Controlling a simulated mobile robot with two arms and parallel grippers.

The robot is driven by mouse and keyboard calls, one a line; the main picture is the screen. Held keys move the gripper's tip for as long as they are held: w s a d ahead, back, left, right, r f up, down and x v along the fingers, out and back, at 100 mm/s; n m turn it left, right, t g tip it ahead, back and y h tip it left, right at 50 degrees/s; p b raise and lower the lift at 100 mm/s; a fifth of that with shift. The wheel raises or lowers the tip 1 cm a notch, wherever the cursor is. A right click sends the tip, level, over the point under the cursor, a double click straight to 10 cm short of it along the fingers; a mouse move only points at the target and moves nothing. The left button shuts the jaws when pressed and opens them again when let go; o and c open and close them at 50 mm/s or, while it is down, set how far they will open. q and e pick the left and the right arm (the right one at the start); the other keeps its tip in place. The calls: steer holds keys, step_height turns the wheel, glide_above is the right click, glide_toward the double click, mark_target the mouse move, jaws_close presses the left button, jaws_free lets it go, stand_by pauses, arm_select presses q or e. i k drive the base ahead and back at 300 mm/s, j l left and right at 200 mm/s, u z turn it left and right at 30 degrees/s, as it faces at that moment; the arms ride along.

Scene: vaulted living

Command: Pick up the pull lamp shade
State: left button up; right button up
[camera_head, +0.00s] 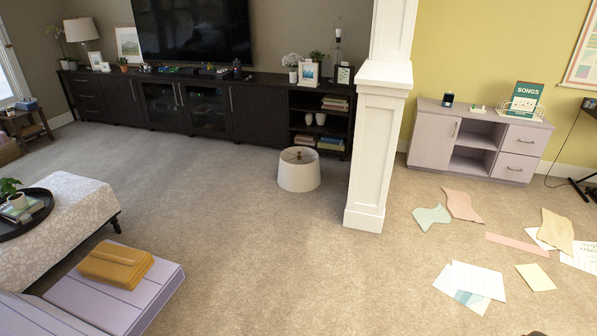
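The lamp shade (299,176) is a white drum with a dark opening at its top and a small knob-like fitting there. It stands on the carpet in front of the black media cabinet, left of the white column. A lamp base without a shade (337,45) stands on the cabinet behind it. Neither of my grippers can be made out in the head view. A small dark shape at the bottom edge on the right is too cut off to identify.
The black cabinet (265,120) runs along the back wall. The white column (370,160) stands right of the shade. Papers (478,281) lie on the carpet at right. A patterned ottoman (72,215) and a lilac seat (115,290) stand at left. The middle carpet is clear.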

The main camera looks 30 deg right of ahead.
mark_target(298, 167)
steer(key=z, duration=1.3)
steer(key=i+j+u, duration=0.25)
steer(key=i, duration=0.2)
steer(key=i+u, duration=0.3)
steer(key=i, duration=2.25)
steer(key=i+z, duration=0.15)
steer(key=i, duration=0.35)
steer(key=i+j+z, duration=0.2)
steer(key=i, duration=0.3)
steer(key=i+j+z, duration=0.15)
steer(key=i, duration=0.4)
